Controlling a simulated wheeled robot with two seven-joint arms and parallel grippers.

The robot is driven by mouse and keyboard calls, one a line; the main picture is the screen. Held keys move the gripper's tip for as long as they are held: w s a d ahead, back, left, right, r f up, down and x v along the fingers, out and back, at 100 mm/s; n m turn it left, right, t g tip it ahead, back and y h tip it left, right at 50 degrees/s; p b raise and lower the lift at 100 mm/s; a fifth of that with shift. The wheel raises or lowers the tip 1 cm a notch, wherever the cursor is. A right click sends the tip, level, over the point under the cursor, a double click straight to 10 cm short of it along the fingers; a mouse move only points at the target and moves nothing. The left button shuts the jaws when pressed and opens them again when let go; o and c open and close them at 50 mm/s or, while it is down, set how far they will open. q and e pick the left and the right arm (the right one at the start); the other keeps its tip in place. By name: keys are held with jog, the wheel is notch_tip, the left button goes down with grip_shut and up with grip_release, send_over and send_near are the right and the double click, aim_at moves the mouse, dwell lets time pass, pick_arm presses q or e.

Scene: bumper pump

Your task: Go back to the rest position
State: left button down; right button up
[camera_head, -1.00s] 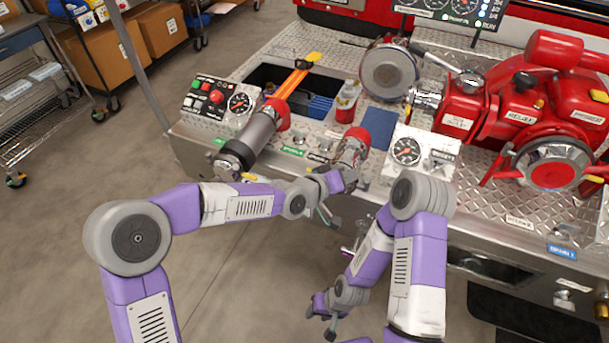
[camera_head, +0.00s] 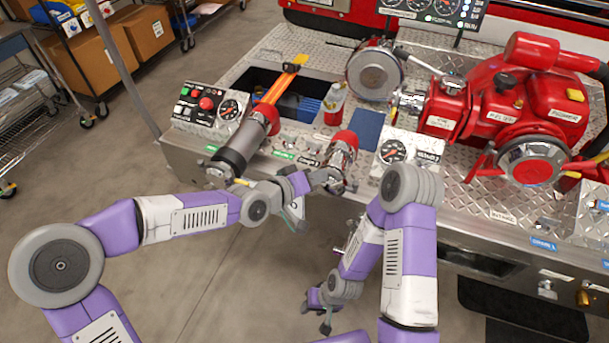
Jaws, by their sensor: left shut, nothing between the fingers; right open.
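My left gripper (camera_head: 297,224) is shut and empty, small in the view and pointing down. It appears in front of the bumper's near edge, below a chrome and red fitting (camera_head: 343,150); whether the wrist touches that fitting I cannot tell. My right gripper (camera_head: 321,322) is lower, in front of the bumper over the floor, and holds nothing visible. Its fingers are small and partly hard to make out, but apart. The red bumper pump (camera_head: 510,105) sits on the diamond-plate deck at the right, clear of both grippers.
A grey cylindrical nozzle (camera_head: 240,148) with a red collar lies across the bumper's left part, close to my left forearm. Gauge panels (camera_head: 213,108) stand on the deck. A wire shelf cart (camera_head: 35,95) is at far left. Grey floor (camera_head: 130,165) is open at the left.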

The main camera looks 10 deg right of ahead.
pick_arm(q)
jog(key=p+v, duration=0.1)
jog(key=v, duration=0.3)
jog(key=shift+s+r, duration=0.25)
jog(key=shift+f, duration=0.1)
